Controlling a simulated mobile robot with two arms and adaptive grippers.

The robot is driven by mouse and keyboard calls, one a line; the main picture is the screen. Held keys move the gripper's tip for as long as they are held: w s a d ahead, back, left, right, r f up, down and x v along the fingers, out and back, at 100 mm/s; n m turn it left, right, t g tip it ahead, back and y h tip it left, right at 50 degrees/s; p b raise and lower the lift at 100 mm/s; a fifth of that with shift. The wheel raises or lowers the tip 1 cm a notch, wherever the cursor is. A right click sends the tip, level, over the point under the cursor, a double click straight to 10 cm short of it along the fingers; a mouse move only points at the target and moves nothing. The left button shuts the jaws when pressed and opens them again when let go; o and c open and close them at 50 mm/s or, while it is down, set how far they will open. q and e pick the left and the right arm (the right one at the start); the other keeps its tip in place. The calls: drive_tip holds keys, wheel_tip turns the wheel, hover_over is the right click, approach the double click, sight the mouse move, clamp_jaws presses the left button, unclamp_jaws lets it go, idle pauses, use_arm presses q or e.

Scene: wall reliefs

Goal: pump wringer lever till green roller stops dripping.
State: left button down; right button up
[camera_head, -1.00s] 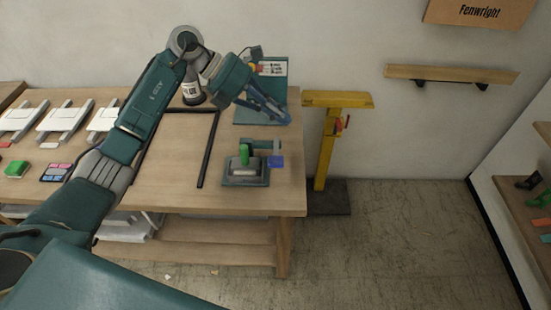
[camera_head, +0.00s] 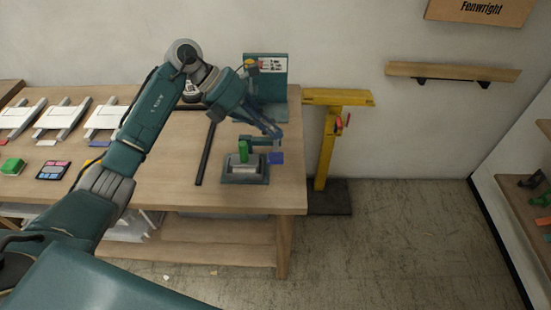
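The wringer (camera_head: 245,176) is a small grey-green device near the front right corner of the wooden table. A green roller (camera_head: 243,151) stands upright on it, and a lever arm with a blue end (camera_head: 277,158) reaches to its right. Drips are too small to make out. My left gripper (camera_head: 268,131) hangs just above and behind the lever, its fingers pointing down and right. I cannot tell whether it touches the lever or how far apart its fingers are. My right gripper is out of view.
A dark green board (camera_head: 278,78) stands at the table's back right. A black bar (camera_head: 205,155) lies left of the wringer. A yellow stand (camera_head: 328,140) is right of the table. The table in front of the wringer is clear.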

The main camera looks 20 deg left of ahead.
sight(273, 161)
use_arm(q)
drive_tip(key=shift+s+d+f+b, duration=0.1)
drive_tip(key=shift+s+f+b, duration=0.15)
drive_tip(key=shift+f+b, duration=0.45)
drive_tip(key=shift+s+d+f+b, duration=0.1)
drive_tip(key=shift+s+f+b, duration=0.2)
drive_tip(key=shift+f, duration=0.8)
drive_tip(key=shift+f+b, duration=0.4)
drive_tip(key=shift+b, duration=0.05)
drive_tip(key=shift+s+d+f+b, duration=0.1)
drive_tip(key=shift+s+f+b, duration=0.15)
drive_tip(key=shift+f+b, duration=0.45)
drive_tip(key=shift+s+f+b, duration=0.2)
drive_tip(key=shift+f+b, duration=0.25)
drive_tip(key=shift+f, duration=0.45)
drive_tip(key=shift+s+d+f+b, duration=0.1)
drive_tip(key=shift+s+f+b, duration=0.15)
drive_tip(key=shift+f+b, duration=0.45)
idle(2.1)
idle(0.5)
drive_tip(key=shift+w+a+r+p, duration=0.1)
drive_tip(key=shift+w+r+p, duration=0.15)
drive_tip(key=shift+r+p, duration=0.5)
drive_tip(key=shift+w+a+r+p, duration=0.1)
drive_tip(key=shift+w+r+p, duration=0.15)
drive_tip(key=shift+r, duration=0.85)
drive_tip(key=shift+w+a+r+p, duration=0.1)
drive_tip(key=shift+w+r+p, duration=0.15)
drive_tip(key=shift+r+p, duration=0.5)
